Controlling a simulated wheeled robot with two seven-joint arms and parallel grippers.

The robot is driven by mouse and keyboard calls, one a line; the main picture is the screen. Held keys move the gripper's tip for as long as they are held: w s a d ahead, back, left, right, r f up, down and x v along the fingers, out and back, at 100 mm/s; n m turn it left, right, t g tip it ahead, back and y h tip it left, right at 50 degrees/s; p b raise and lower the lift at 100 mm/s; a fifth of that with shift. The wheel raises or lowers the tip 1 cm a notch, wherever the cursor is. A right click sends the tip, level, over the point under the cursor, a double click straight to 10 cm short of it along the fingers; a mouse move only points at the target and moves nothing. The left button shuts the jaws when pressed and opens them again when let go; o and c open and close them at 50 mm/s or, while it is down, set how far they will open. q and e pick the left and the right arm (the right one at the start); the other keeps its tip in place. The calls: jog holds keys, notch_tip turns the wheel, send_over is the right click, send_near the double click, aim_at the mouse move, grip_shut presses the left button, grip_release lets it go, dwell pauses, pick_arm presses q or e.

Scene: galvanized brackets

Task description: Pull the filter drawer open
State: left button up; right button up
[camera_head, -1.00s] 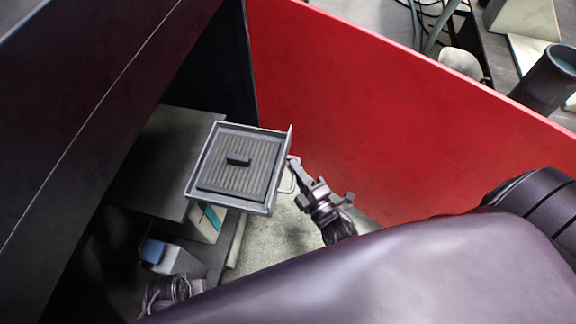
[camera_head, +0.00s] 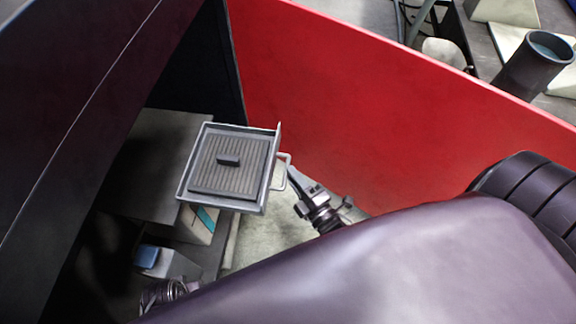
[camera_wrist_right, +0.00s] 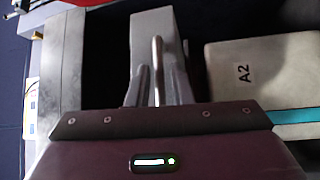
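The filter drawer (camera_head: 184,196) is a grey tray that stands out from its housing, with a ribbed filter panel (camera_head: 236,178) and a dark grip block in it. Its loop handle (camera_head: 286,181) is on the right side. My right gripper (camera_head: 293,174) is at the handle. In the right wrist view its fingers (camera_wrist_right: 159,88) stand apart, with an upright bar, seemingly the handle, between them; firm contact does not show. My left gripper seems partly in view at the lower left (camera_head: 165,291), its fingers hidden.
A tall red panel (camera_head: 350,110) stands close behind and right of the drawer. A dark panel (camera_head: 80,110) fills the left. A grey box with a blue top (camera_head: 147,256) sits below the drawer. A pale block marked A2 (camera_wrist_right: 262,75) shows in the right wrist view.

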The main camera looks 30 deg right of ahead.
pick_arm(q)
jog(key=shift+s+a+f, duration=0.1)
jog(key=shift+f, duration=0.25)
pick_arm(e)
jog(key=s, duration=0.4)
jog(key=shift+s+d+f, duration=0.3)
jog(key=shift+d, duration=0.05)
pick_arm(q)
jog(key=shift+r, duration=0.1)
